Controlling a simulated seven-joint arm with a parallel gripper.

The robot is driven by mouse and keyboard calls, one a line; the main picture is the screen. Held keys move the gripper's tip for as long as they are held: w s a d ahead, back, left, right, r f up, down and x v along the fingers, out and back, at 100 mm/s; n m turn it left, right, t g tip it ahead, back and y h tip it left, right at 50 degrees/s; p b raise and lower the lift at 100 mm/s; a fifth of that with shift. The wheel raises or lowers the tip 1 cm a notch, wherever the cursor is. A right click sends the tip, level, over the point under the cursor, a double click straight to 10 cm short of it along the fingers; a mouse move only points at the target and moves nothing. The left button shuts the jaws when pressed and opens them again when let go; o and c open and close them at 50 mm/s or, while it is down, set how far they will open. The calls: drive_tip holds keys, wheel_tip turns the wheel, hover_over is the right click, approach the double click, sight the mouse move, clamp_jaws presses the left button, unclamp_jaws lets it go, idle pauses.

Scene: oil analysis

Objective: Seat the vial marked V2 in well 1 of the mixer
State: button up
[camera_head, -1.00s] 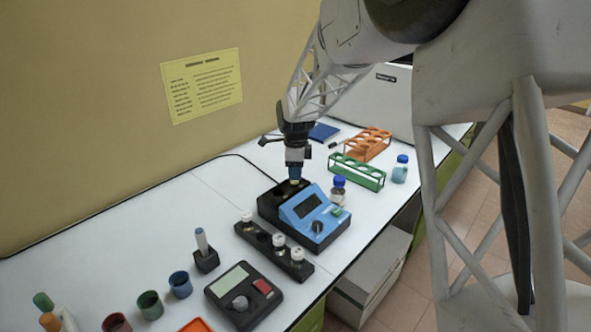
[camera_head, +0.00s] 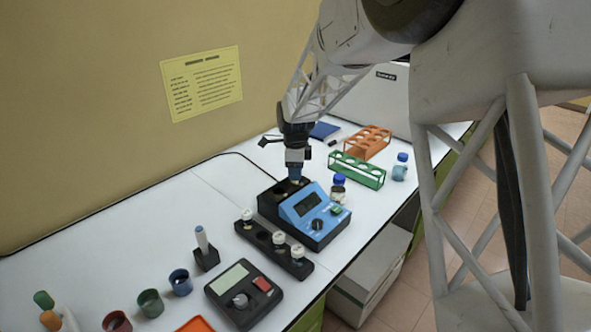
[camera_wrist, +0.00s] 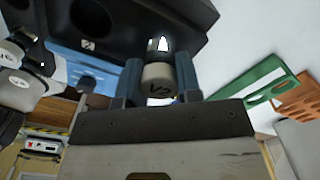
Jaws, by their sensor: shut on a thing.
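The mixer has a blue body with a display and knob (camera_head: 317,224) and a black well block (camera_head: 268,207) behind it. My gripper (camera_head: 295,174) points down over the block's far part. It is shut on the vial V2, whose light cap marked V2 (camera_wrist: 158,90) shows between the fingers in the wrist view. The vial's lower end is at or just over a well in the block; I cannot tell how deep. An open well (camera_wrist: 92,18) lies beside it.
A black rack (camera_head: 306,268) with several white-capped vials stands in front of the mixer. A blue-capped bottle (camera_head: 338,188) is close to its right. Green (camera_head: 372,180) and orange (camera_head: 381,139) racks stand behind right. A black device (camera_head: 243,296) lies nearer.

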drive_tip(key=shift+f, duration=0.1)
idle(0.3)
drive_tip(key=o, duration=1.3)
drive_tip(key=shift+r, duration=3.5)
